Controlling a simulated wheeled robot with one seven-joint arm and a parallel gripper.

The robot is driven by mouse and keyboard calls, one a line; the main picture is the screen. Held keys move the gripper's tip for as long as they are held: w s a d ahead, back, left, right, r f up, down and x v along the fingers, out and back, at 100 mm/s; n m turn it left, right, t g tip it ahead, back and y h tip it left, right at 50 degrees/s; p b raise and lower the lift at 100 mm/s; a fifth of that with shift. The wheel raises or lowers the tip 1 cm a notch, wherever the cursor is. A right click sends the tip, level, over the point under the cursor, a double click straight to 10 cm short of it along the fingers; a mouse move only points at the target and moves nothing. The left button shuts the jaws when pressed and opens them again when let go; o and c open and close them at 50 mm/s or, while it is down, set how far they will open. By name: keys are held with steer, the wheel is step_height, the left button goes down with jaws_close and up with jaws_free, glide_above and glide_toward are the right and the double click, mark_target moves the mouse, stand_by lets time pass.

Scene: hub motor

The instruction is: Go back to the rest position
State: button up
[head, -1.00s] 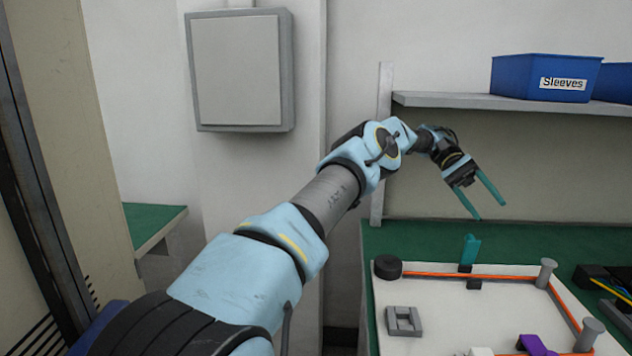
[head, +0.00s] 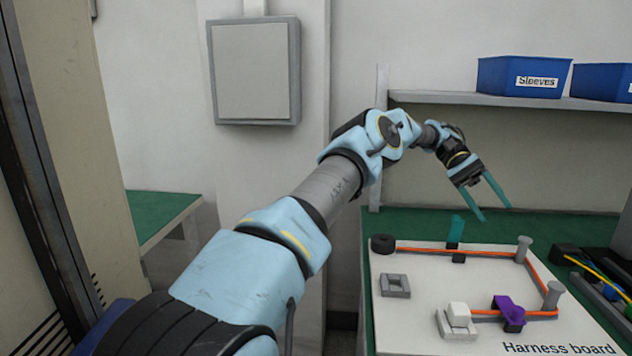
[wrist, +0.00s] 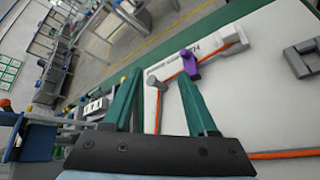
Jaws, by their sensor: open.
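My gripper (head: 494,212) is open and empty, with teal fingers spread apart, held in the air above the back of the harness board (head: 400,325). It also shows open in the wrist view (wrist: 155,85), with nothing between its fingers. An orange cable (head: 455,252) runs along the board past grey posts (head: 523,249). A teal clip (head: 455,230) stands at the board's back edge and a purple clip (head: 509,313) sits near its front. My gripper touches none of these.
A black round piece (head: 383,244), a grey square holder (head: 395,285) and a white block (head: 458,314) are on the board. A shelf (head: 440,97) with blue bins (head: 520,78) is behind my gripper. Colored cables (head: 590,270) lie at the right. A grey wall box (head: 253,70) hangs at left.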

steer(key=a+f+n+t, duration=0.2)
steer(key=a+t, duration=0.2)
steer(key=a, duration=0.5)
steer(key=a+f+n+t+y, duration=0.1)
steer(key=a+t, duration=0.2)
steer(key=a, duration=0.6)
steer(key=a+f+n+t, duration=0.2)
steer(key=a+t, duration=0.2)
steer(key=a, duration=0.5)
steer(key=s+a+t, duration=0.1)
steer(key=s+a, duration=0.4)
steer(key=a, duration=0.3)
steer(key=s+a+f+n+t+y, duration=0.1)
steer(key=s+a+t, duration=0.1)
steer(key=s+a, duration=0.3)
steer(key=a, duration=0.4)
steer(key=shift+f, duration=0.3)
